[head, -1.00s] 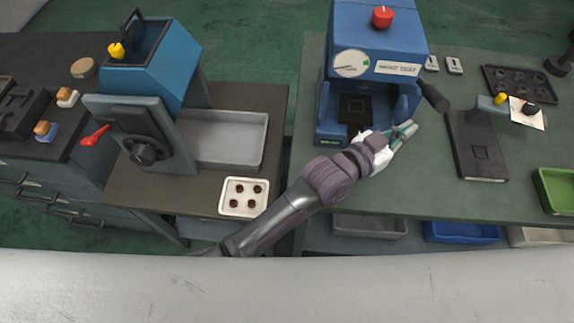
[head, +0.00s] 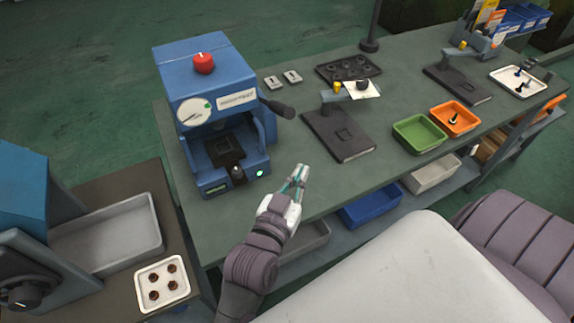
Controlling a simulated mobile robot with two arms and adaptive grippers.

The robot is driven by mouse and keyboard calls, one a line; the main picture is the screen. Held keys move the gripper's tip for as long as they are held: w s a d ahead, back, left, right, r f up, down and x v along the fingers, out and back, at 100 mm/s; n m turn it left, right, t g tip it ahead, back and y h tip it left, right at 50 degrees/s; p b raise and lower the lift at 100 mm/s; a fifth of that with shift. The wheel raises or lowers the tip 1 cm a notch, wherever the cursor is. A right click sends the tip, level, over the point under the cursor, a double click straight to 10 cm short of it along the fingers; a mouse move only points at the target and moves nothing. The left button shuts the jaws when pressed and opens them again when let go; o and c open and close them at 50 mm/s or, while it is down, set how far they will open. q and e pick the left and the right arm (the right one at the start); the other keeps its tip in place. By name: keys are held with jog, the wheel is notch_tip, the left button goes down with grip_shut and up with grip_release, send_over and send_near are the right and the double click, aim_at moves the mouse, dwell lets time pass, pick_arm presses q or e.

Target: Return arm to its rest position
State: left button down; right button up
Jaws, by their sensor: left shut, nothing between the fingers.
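My left arm (head: 255,258) comes up from the bottom of the head view over the front edge of the green-topped bench. Its gripper (head: 300,174) is shut and empty, right of the blue hardness tester (head: 205,75). The gripper appears apart from the tester. A purple-grey padded link of mine fills the lower right corner. My right gripper is not in view.
A black stand (head: 338,132) is on the bench right of the gripper. Green (head: 419,146) and orange bins (head: 454,119) stand further right. A white tray with brown parts (head: 146,273) is at lower left. Blue (head: 370,213) and grey bins sit below the bench edge.

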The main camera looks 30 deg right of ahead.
pick_arm(q)
jog(key=s+a+f+n+g+y, duration=0.1)
jog(key=a+f+n+y, duration=0.35)
jog(key=a, duration=0.75)
jog(key=s+a+f+n+g+y, duration=0.15)
jog(key=a+f+y, duration=0.5)
jog(key=a, duration=0.65)
jog(key=s+a+f+n+g+y, duration=0.2)
jog(key=s+a, duration=0.3)
jog(key=a, duration=0.5)
jog(key=s+a+f+n+g+y, duration=0.15)
jog(key=s+a, duration=0.35)
jog(key=a, duration=0.5)
notch_tip(320, 180, down, 27)
jog(key=s+g+b, duration=0.1)
jog(key=s+g, duration=0.1)
jog(key=s+a+f+g, duration=0.1)
jog(key=s+a+f, duration=0.2)
jog(key=s+f, duration=1.3)
jog(key=shift+s+a+f+m+b, duration=0.2)
jog(key=shift+f+m+b, duration=0.15)
jog(key=shift+f, duration=0.15)
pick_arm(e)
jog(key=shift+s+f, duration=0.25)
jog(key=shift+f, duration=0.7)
